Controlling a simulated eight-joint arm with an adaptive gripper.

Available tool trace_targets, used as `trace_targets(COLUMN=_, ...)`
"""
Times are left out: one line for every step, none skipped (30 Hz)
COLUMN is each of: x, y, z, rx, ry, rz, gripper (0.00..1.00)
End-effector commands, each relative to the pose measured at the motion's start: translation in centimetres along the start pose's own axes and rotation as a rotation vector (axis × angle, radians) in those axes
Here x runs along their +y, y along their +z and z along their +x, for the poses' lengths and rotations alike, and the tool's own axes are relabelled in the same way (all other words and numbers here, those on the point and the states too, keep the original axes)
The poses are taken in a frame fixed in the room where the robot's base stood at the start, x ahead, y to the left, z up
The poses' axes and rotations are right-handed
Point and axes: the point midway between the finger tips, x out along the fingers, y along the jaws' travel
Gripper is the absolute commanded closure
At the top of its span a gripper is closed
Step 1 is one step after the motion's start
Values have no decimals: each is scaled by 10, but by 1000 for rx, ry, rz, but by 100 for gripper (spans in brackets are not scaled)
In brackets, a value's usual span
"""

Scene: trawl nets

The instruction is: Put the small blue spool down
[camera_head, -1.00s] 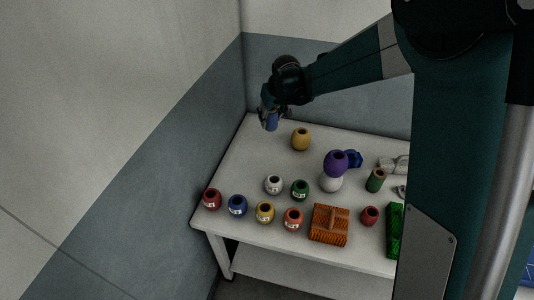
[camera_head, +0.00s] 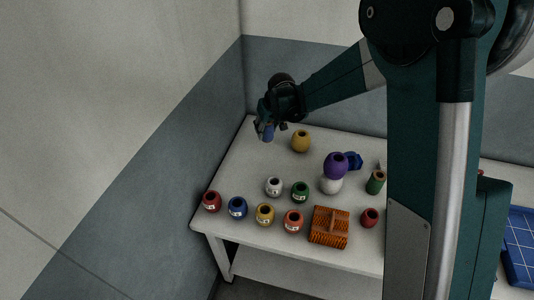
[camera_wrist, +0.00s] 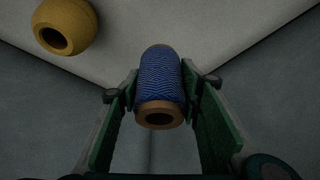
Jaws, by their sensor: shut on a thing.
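The small blue spool (camera_wrist: 160,82) is wound with blue twine and has a brown core with a dark hole at its near end. My gripper (camera_wrist: 160,95) is shut on it, one finger on each side. In the head view the spool (camera_head: 268,133) shows under my gripper (camera_head: 266,128), over the far left part of the white table (camera_head: 245,160). Whether it touches the table top cannot be told. A larger yellow spool (camera_head: 301,141) stands just to the right of it; it also shows at the upper left of the wrist view (camera_wrist: 65,25).
The table's left middle is clear.

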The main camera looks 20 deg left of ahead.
Motion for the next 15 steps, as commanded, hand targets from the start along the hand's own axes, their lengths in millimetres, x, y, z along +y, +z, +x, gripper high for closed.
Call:
trace_targets(x=0, y=1, z=3, rx=0, ry=0, rz=0, gripper=78)
trace_targets(x=0, y=2, z=5, rx=0, ry=0, rz=0, gripper=78)
trace_targets(x=0, y=3, z=9, rx=0, ry=0, rz=0, gripper=78)
trace_targets(x=0, y=5, z=12, rx=0, ry=0, rz=0, gripper=78)
trace_targets(x=0, y=6, z=16, rx=0, ry=0, rz=0, gripper=78)
trace_targets(x=0, y=8, z=21, rx=0, ry=0, rz=0, gripper=78)
trace_targets(x=0, y=10, z=24, rx=0, ry=0, rz=0, gripper=78)
trace_targets(x=0, y=12, z=29, rx=0, ry=0, rz=0, gripper=78)
trace_targets(x=0, y=14, z=34, rx=0, ry=0, rz=0, gripper=78)
trace_targets(x=0, y=16, z=38, rx=0, ry=0, rz=0, gripper=78)
trace_targets(x=0, y=17, z=42, rx=0, ry=0, rz=0, gripper=78)
trace_targets(x=0, y=19, z=46, rx=0, ry=0, rz=0, gripper=78)
trace_targets(x=0, y=20, z=48, rx=0, ry=0, rz=0, gripper=78)
trace_targets(x=0, y=21, z=51, rx=0, ry=0, rz=0, gripper=78)
trace_targets(x=0, y=22, z=53, rx=0, ry=0, rz=0, gripper=78)
